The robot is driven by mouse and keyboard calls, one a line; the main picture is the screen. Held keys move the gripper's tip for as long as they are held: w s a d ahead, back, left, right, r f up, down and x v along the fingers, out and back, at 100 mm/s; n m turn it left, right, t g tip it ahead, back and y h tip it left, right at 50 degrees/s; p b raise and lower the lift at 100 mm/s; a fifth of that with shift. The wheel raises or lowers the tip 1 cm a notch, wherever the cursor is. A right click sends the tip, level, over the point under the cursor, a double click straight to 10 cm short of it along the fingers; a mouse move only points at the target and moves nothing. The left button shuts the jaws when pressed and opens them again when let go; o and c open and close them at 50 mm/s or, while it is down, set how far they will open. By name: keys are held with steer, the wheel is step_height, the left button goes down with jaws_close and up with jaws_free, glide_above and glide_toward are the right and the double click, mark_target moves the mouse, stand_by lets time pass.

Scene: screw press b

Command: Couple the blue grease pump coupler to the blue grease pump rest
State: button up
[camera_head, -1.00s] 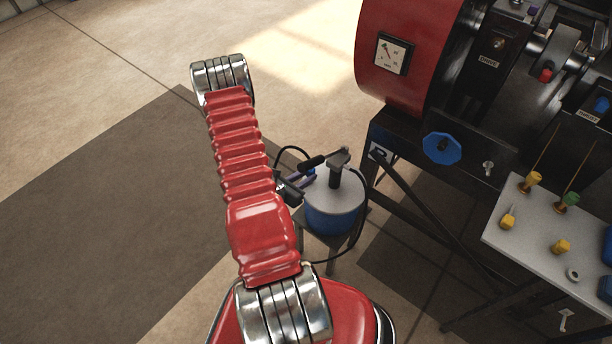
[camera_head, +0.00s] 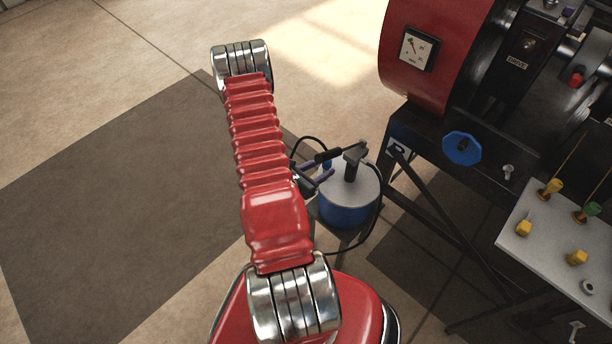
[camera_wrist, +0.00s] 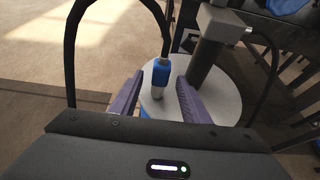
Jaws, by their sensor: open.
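The blue grease pump coupler (camera_wrist: 161,72), a blue sleeve with a silver lower end, stands upright over the grey pump lid (camera_wrist: 228,83) in the wrist view. A black hose leads up from it. My gripper (camera_wrist: 160,76) is open, with one purple finger on each side of the coupler and a visible gap at each. Whether the silver end sits in the rest or only touches the lid cannot be told; no separate rest shows clearly. In the head view my gripper (camera_head: 319,179) is at the left side of the blue pump drum (camera_head: 347,213).
The pump's dark post and handle (camera_head: 354,164) rise beside the coupler. A red-and-black press (camera_head: 430,55) with a blue knob (camera_head: 462,148) stands to the right. A grey table (camera_head: 545,250) with yellow and green fittings is at far right. Open floor lies left.

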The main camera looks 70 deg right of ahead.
steer(key=v, duration=1.3)
steer(key=shift+w, duration=0.1)
stand_by(0.8)
